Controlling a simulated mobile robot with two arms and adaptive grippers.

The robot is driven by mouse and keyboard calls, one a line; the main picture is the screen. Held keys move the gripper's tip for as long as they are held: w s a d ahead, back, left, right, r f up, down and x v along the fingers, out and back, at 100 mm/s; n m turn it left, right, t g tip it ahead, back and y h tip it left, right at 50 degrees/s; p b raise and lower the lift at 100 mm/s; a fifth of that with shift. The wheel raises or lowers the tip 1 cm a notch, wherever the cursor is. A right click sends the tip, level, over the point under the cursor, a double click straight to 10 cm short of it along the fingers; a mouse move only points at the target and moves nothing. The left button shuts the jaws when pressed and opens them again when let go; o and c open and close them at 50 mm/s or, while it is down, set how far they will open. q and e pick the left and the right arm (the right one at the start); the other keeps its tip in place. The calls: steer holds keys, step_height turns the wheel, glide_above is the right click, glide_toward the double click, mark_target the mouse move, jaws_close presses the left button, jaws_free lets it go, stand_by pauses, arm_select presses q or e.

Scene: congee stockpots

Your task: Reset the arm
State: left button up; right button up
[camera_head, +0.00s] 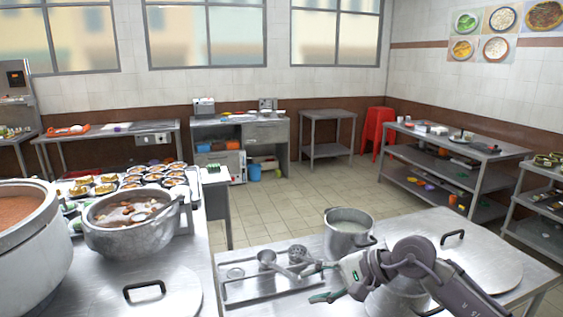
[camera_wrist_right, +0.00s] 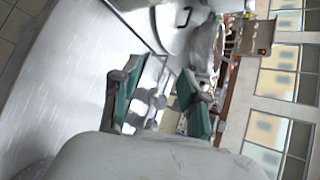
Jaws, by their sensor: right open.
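My right arm comes in from the lower right in the head view. Its gripper (camera_head: 316,284) is open and empty above the steel table, over the front edge of a shallow tray (camera_head: 243,291) with ladles. In the right wrist view the two green-padded fingers of this gripper (camera_wrist_right: 158,84) stand apart with nothing held between them. Another steel pot (camera_head: 397,296) is partly hidden beneath the arm. My left gripper is not in view.
A large pot (camera_head: 28,245) and a pot of soup with a ladle (camera_head: 137,222) stand on the left counter, near a flat lid (camera_head: 160,296). A large round lid (camera_head: 468,262) lies right of my arm. The tiled floor (camera_head: 300,205) behind is clear.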

steer(key=s+a+r+m+t+y, duration=0.3)
steer(key=a+r+m+t+y, duration=0.4)
steer(key=m, duration=0.7)
steer(key=w+d+f+m+t+h, duration=0.1)
steer(key=d+m+t+h, duration=0.45)
steer(key=m, duration=0.65)
steer(key=d+f+m+t+h, duration=0.2)
steer(key=d+m+t+h, duration=0.35)
steer(key=m, duration=0.75)
steer(key=s+d+f+m+g+h, duration=0.45)
steer(key=d+f+m+h, duration=0.3)
steer(key=f+m, duration=0.3)
steer(key=s+d+f+m+g+y, duration=0.1)
steer(key=s+f+m+g, duration=0.6)
steer(key=s, duration=0.5)
steer(key=s+d+f+m+g, duration=0.1)
steer(key=s+f+m+g, duration=0.3)
steer(key=s+f+g, duration=0.5)
steer(key=s+f+t, duration=0.1)
steer(key=s+f, duration=0.1)
steer(key=f, duration=1.1)
steer(key=s+f, duration=0.3)
steer(key=f, duration=1.1)
steer(key=s+d+f+g, duration=0.1)
steer(key=s+d+f, duration=0.1)
steer(key=s+f, duration=1.3)
steer(key=shift+s+d+f, duration=0.15)
steer(key=shift+s+d, duration=0.15)
steer(key=shift+s, duration=0.2)
